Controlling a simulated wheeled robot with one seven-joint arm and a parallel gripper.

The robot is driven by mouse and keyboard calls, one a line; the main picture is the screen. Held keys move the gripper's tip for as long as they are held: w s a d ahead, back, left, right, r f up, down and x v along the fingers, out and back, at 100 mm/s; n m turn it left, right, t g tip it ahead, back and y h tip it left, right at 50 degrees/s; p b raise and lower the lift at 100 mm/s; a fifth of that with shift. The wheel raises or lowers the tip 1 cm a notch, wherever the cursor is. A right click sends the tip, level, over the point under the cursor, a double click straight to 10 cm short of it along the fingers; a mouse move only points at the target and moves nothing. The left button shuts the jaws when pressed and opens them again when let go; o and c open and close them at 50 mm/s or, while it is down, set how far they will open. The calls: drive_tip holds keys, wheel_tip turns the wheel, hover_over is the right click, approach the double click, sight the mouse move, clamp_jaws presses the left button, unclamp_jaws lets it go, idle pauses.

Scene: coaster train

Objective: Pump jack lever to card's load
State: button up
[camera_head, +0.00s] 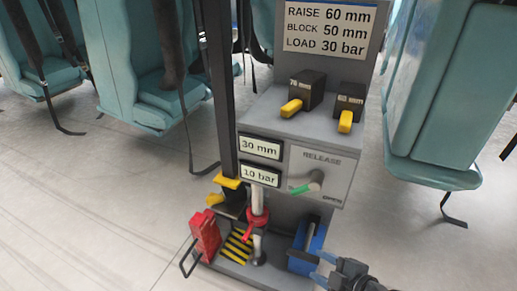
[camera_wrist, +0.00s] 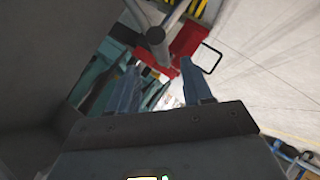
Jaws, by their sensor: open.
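The card (camera_head: 327,30) reads RAISE 60 mm, BLOCK 50 mm, LOAD 30 bar. Below it, one display (camera_head: 260,147) reads 30 mm and another display (camera_head: 260,174) reads 10 bar. The jack (camera_head: 257,199) is an upright pale column with a red collar. A grey rod (camera_head: 258,247) stands beside it near the base; I cannot tell for sure that it is the lever. My gripper (camera_head: 312,265) is open at the lower right, near a blue part on the base. In the wrist view, a grey rod end (camera_wrist: 156,37) shows beyond the open, empty fingers (camera_wrist: 158,80).
A release panel (camera_head: 319,177) carries a green-tipped knob. Two dark blocks with yellow handles, one left (camera_head: 304,91) and one right (camera_head: 348,103), sit on the shelf. A red box (camera_head: 205,233) with a wire handle stands at left. Teal seats (camera_head: 435,90) flank the stand.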

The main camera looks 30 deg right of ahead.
drive_tip(key=o, duration=0.4)
drive_tip(key=shift+s, duration=0.1)
drive_tip(key=shift+o, duration=0.2)
drive_tip(key=s+a+f+g, duration=0.3)
drive_tip(key=a+f, duration=0.2)
drive_tip(key=f, duration=0.2)
drive_tip(key=shift+s+a+f+g+h, duration=0.15)
drive_tip(key=shift+f+g+h, duration=0.15)
drive_tip(key=shift+f+g, duration=0.1)
drive_tip(key=n+g+h+p, duration=0.1)
drive_tip(key=g+h, duration=0.1)
drive_tip(key=h, duration=1.2)
approach(307, 248)
drive_tip(key=d, duration=0.2)
drive_tip(key=x, duration=0.2)
drive_tip(key=b+x, duration=0.1)
drive_tip(key=x, duration=0.1)
drive_tip(key=f+b+x, duration=0.1)
drive_tip(key=x, duration=0.1)
drive_tip(key=shift+w+d, duration=0.1)
drive_tip(key=shift+w, duration=0.35)
drive_tip(key=shift+w+d+f, duration=0.15)
drive_tip(key=shift+w+d, duration=0.15)
drive_tip(key=shift+d, duration=0.35)
drive_tip(key=shift+c, duration=0.3)
